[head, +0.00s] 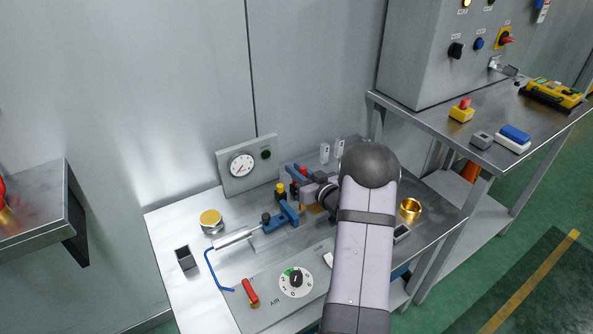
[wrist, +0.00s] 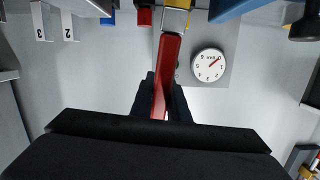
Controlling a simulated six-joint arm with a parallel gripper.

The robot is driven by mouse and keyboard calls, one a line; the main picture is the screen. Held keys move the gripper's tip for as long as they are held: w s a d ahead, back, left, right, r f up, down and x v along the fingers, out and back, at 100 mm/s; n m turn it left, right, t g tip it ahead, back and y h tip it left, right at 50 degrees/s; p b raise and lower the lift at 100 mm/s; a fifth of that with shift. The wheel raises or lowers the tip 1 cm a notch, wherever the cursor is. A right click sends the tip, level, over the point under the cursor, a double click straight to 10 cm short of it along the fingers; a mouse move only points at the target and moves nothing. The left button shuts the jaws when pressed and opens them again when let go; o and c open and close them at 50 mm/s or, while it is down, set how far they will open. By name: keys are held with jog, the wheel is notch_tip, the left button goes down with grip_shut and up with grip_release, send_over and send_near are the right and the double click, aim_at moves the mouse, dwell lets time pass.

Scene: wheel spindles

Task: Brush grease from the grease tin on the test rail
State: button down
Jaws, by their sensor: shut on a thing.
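My gripper (wrist: 160,97) is shut on a brush with a red handle (wrist: 167,70). The handle points away from my gripper, and a metal band with a yellowish end (wrist: 175,18) shows at the top edge of the wrist view. The grease tin (head: 211,222), round and silver with a yellow top, stands at the left back of the bench, well apart from my gripper. In the head view my arm and wrist cover much of the bench's middle right, and the brush is not clear there. I cannot make out the test rail for certain.
A gauge panel (head: 248,165) stands at the back. Blue clamp parts (head: 282,217) and a silver cylinder with a blue hose (head: 235,238) lie between the tin and my wrist. A red lever (head: 250,292), a dial (head: 296,281) and a brass cup (head: 411,208) are also on the bench.

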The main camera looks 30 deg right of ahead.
jog(key=shift+f+b, duration=0.3)
jog(key=shift+f, duration=0.1)
dwell(0.4)
jog(key=shift+w, duration=0.55)
dwell(0.6)
jog(key=shift+w, duration=1.05)
dwell(0.5)
jog(key=shift+s, duration=0.95)
dwell(0.7)
